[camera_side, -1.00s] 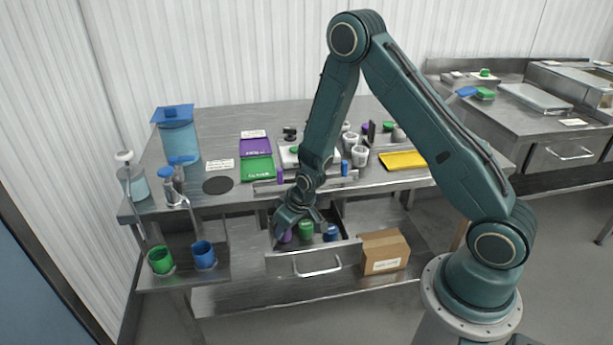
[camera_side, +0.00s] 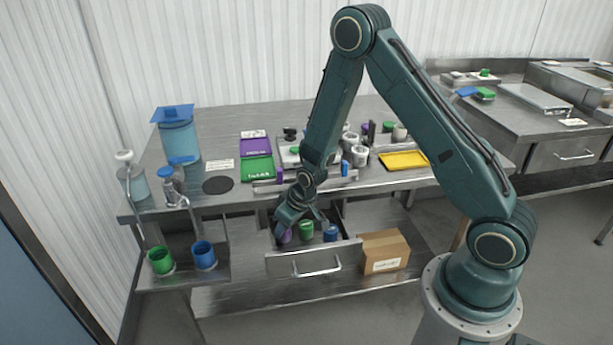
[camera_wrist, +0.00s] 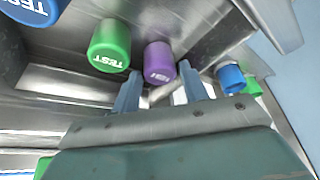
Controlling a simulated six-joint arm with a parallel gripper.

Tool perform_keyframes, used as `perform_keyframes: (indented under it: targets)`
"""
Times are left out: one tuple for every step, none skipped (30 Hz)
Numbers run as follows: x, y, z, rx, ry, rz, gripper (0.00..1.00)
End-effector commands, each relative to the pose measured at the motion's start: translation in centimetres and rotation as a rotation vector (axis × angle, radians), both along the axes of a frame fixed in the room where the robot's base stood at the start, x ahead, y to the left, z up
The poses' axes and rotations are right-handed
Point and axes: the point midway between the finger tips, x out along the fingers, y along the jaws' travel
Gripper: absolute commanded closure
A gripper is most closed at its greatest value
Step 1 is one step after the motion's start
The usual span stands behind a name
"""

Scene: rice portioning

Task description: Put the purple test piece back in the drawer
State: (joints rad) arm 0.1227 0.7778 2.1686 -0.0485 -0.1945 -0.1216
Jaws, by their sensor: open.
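The purple test piece (camera_wrist: 160,62) stands in the open drawer (camera_side: 317,262), at its left end in the side view, where it is partly hidden under my gripper (camera_side: 298,222). In the wrist view my gripper (camera_wrist: 165,88) is open, its two fingers apart, with the purple piece just beyond the fingertips. I see no finger pressing on the piece. A green test piece (camera_side: 306,229) and a blue test piece (camera_side: 330,232) stand in the same drawer, to the right of the purple one.
A cardboard box (camera_side: 384,252) sits on the lower shelf right of the drawer. A green cup (camera_side: 161,261) and a blue cup (camera_side: 204,255) stand on a low shelf at left. Above the drawer, the bench holds purple, green and yellow trays and several small containers.

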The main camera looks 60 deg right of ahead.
Motion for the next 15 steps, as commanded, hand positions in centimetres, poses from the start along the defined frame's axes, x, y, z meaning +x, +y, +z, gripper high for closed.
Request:
perform_keyframes:
  targets:
    - [-0.1, 0.0, 0.5, 0.000, -0.002, 0.000, 0.56]
    - [-0.2, 0.0, 0.7, 0.000, -0.002, 0.000, 0.56]
    - [-0.4, 0.0, 1.1, 0.000, -0.001, 0.000, 0.56]
    - [-0.5, 0.0, 1.4, 0.000, -0.001, 0.000, 0.56]
    - [-0.6, 0.0, 1.7, 0.000, -0.001, 0.000, 0.56]
    - [-0.8, 0.0, 2.0, 0.000, -0.002, 0.000, 0.56]
    - [-0.9, 0.0, 2.4, 0.000, -0.003, 0.000, 0.56]
    - [-1.0, 0.0, 2.7, 0.000, -0.003, 0.000, 0.56]
    - [-1.2, 0.0, 3.1, 0.000, -0.002, 0.000, 0.56]
    - [-1.4, 0.0, 3.4, 0.000, -0.002, 0.000, 0.56]
    - [-1.5, 0.0, 3.7, 0.000, -0.002, 0.000, 0.56]
    - [-1.6, 0.0, 4.1, 0.000, -0.002, 0.000, 0.56]
    - [-1.8, 0.0, 4.4, 0.000, -0.003, 0.000, 0.56]
    - [-1.9, 0.0, 4.7, 0.000, -0.002, 0.000, 0.56]
    - [-2.1, 0.0, 5.1, 0.000, -0.002, 0.000, 0.56]
